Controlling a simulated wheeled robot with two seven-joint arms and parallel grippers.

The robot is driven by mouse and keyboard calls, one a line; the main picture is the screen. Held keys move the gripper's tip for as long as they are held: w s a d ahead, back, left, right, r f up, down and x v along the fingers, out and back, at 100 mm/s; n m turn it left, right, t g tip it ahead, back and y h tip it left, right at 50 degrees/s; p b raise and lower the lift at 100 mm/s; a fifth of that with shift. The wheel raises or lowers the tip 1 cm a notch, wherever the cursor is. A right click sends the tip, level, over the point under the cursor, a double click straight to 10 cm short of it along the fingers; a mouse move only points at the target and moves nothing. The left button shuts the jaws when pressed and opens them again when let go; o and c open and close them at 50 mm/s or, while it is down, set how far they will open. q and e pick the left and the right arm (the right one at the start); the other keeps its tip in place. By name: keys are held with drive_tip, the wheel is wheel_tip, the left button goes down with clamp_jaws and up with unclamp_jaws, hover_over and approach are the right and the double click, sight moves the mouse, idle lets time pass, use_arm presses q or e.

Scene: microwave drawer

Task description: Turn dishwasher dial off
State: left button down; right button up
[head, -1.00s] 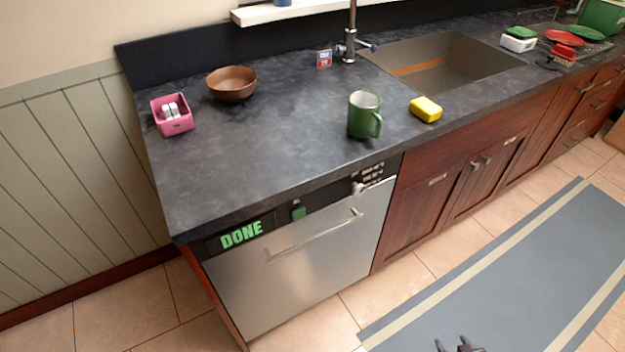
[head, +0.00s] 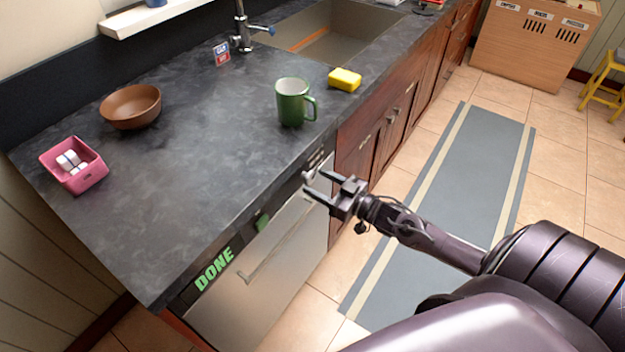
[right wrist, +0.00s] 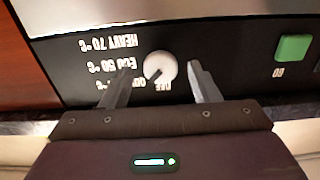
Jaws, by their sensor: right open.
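The dishwasher (head: 262,278) has a steel front and a black control strip with a green "DONE" sign. Its round white dial (right wrist: 160,68) shows in the right wrist view, with a dark mark toward the lower left. The upside-down "OFF" label lies just below the dial; "ECO 50" and "HEAVY 70" are to the left. My right gripper (head: 316,183) is open at the strip's far end. In the right wrist view, its fingers (right wrist: 158,72) appear on either side of the dial; I cannot tell whether they touch it. My left gripper is not in view.
A green button (right wrist: 293,47) sits on the same strip. The dishwasher handle (head: 275,245) projects below. Above, the dark counter (head: 200,170) holds a green mug (head: 291,103), yellow sponge (head: 344,79), brown bowl (head: 131,107) and pink box (head: 75,165). A grey mat lies on the floor.

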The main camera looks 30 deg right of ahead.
drive_tip(key=shift+x, duration=1.1)
drive_tip(key=c, duration=1)
drive_tip(key=shift+o, duration=0.2)
drive_tip(key=n, duration=0.4)
drive_tip(key=shift+n, duration=2.4)
